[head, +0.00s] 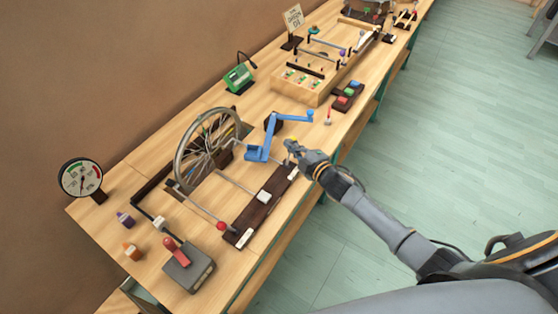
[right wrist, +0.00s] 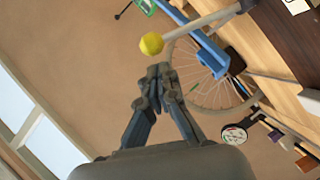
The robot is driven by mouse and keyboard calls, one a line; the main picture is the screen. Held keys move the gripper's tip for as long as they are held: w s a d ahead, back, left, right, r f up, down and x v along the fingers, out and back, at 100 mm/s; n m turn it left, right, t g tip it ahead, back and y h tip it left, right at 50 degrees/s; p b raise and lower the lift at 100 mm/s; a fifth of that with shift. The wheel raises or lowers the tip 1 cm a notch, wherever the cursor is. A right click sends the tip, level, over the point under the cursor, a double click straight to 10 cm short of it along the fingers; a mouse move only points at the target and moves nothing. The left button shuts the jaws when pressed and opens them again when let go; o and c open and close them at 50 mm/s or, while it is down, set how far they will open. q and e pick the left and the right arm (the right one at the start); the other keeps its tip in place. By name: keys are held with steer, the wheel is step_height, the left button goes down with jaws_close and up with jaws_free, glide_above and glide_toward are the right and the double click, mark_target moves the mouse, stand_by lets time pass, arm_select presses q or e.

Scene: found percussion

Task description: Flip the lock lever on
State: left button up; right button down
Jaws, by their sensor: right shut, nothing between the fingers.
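My right gripper (head: 290,148) is over the bench's right edge, just right of the blue crank. It is shut and empty. In the right wrist view its fingertips (right wrist: 158,76) are together, close below a yellow ball knob (right wrist: 151,43) on a pale rod; they look apart from it. Another rod, with a red ball knob (head: 221,226), lies across the dark slotted board (head: 254,215). A red-handled lever (head: 174,249) stands on a grey box (head: 188,268) at the bench's near end. No label shows which one is the lock lever. My left gripper is not in view.
The blue crank (head: 263,150) stands beside the spoked wheel (head: 205,145), close to my right gripper. A round gauge (head: 80,178) is at the near left corner. A box of coloured buttons (head: 347,96) lies farther along. The floor (head: 440,130) right of the bench is clear.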

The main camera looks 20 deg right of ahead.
steer(key=shift+w+d, duration=0.4)
steer(key=shift+d, duration=0.05)
stand_by(0.4)
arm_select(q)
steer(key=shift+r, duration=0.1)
